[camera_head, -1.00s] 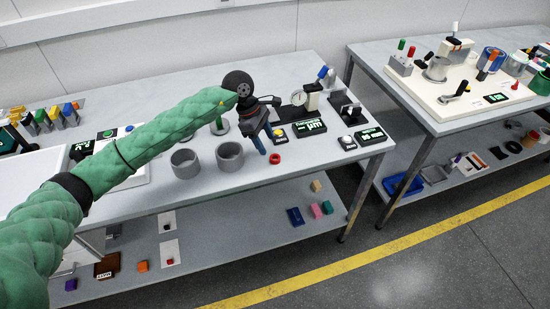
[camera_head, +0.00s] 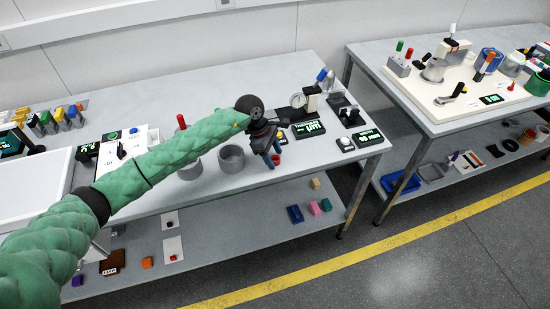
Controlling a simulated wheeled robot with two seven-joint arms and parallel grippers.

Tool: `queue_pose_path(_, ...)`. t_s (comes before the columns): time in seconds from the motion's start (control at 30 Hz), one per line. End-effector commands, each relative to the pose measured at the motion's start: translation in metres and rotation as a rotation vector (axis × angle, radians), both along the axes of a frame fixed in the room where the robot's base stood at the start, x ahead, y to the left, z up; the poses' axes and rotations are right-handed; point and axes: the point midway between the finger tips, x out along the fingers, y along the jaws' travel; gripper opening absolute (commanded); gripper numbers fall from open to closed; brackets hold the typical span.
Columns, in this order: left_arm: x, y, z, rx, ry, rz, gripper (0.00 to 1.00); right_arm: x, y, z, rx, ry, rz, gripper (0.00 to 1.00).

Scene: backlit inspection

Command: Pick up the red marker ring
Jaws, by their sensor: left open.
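The red marker ring (camera_head: 276,159) lies on the grey table (camera_head: 335,158) near its front edge, partly hidden by my left gripper. My right gripper is not in view.
Two grey cups stand left of the gripper, the nearer one (camera_head: 231,158) close to it. Display boxes (camera_head: 309,129), a dial gauge (camera_head: 299,100) and a button box (camera_head: 345,144) stand to the right. A lower shelf holds small blocks (camera_head: 295,214).

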Motion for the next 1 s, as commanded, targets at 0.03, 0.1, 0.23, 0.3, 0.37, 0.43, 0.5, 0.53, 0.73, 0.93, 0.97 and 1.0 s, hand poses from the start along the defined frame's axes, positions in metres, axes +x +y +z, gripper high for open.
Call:
queue_pose_path(0.03,-0.0006,-0.0008,-0.0011,-0.001,0.001,0.0,0.57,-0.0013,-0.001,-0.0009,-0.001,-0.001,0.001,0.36)
queue_pose_path(0.1,-0.0009,-0.0013,-0.0028,-0.001,0.001,0.0,0.57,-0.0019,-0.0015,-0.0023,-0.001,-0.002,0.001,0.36)
queue_pose_path(0.23,-0.0008,-0.0013,-0.0035,0.0,0.001,0.0,0.57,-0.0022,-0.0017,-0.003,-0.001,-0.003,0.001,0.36)
queue_pose_path(0.3,-0.0007,-0.0012,-0.0035,0.0,0.001,0.0,0.57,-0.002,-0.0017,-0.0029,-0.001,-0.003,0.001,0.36)
queue_pose_path(0.37,-0.0007,-0.0012,-0.0035,0.0,0.001,0.0,0.49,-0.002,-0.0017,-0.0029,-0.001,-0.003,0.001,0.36)
queue_pose_path(0.43,-0.0007,-0.0011,-0.0034,0.0,0.001,0.0,0.35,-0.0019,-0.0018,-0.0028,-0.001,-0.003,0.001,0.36)
queue_pose_path(0.5,-0.0007,-0.0011,-0.0034,0.0,0.001,0.0,0.21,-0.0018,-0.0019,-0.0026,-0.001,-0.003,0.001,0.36)
queue_pose_path(0.53,-0.0007,-0.0011,-0.0034,0.0,0.001,0.0,0.15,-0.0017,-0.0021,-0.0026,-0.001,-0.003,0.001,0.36)
queue_pose_path(0.73,-0.0007,-0.001,-0.0032,0.0,0.001,0.0,0.09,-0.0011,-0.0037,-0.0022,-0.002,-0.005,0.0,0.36)
queue_pose_path(0.93,-0.0006,-0.0011,-0.0029,0.0,0.0,0.0,0.09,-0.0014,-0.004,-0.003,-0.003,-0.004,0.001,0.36)
queue_pose_path(0.97,-0.0005,-0.001,-0.0025,0.0,0.0,0.0,0.09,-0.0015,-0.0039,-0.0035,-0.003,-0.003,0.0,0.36)
queue_pose_path(1.0,-0.0003,-0.0011,-0.0016,0.0,0.0,-0.001,0.09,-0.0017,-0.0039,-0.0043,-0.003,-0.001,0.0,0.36)
